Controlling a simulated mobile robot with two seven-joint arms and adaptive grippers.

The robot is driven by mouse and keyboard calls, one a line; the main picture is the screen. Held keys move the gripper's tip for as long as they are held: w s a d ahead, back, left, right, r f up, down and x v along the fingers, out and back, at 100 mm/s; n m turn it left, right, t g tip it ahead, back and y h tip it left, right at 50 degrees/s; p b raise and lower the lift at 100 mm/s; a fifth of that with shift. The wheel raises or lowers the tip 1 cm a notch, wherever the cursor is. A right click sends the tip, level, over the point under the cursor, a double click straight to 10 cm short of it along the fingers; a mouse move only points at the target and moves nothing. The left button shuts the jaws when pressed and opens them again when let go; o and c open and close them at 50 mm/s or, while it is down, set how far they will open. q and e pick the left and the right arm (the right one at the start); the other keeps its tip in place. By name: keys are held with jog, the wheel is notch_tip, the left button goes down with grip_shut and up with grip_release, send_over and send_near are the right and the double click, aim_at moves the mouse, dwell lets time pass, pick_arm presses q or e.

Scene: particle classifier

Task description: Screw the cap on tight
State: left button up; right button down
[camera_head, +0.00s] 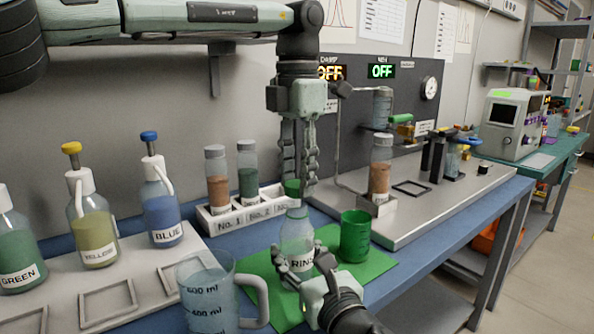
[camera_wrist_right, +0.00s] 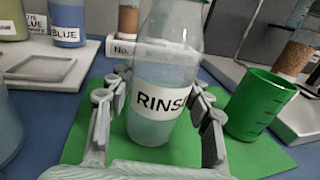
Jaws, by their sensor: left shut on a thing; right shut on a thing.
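The clear bottle labelled RINSE (camera_head: 296,240) stands upright on the green mat (camera_head: 378,268), with pale liquid inside. My right gripper (camera_head: 305,268) is shut on its body at label height; the right wrist view shows the bottle (camera_wrist_right: 165,75) between the two fingers (camera_wrist_right: 160,105). The green cap (camera_head: 291,187) is at the top of the bottle. My left gripper (camera_head: 298,185) points down from above and is shut on the cap, its fingers on both sides. The fingers partly hide the cap, so I cannot tell how far it sits on the neck thread.
A green beaker (camera_head: 355,236) stands close right of the bottle. A measuring jug (camera_head: 207,295) stands at the front left. A white rack (camera_head: 243,212) with two vials is behind. Dispenser bottles (camera_head: 95,225) stand left, and a metal apparatus plate (camera_head: 430,205) lies right.

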dwell(0.3)
pick_arm(q)
jog(key=shift+f, duration=0.85)
jog(key=shift+f, duration=0.6)
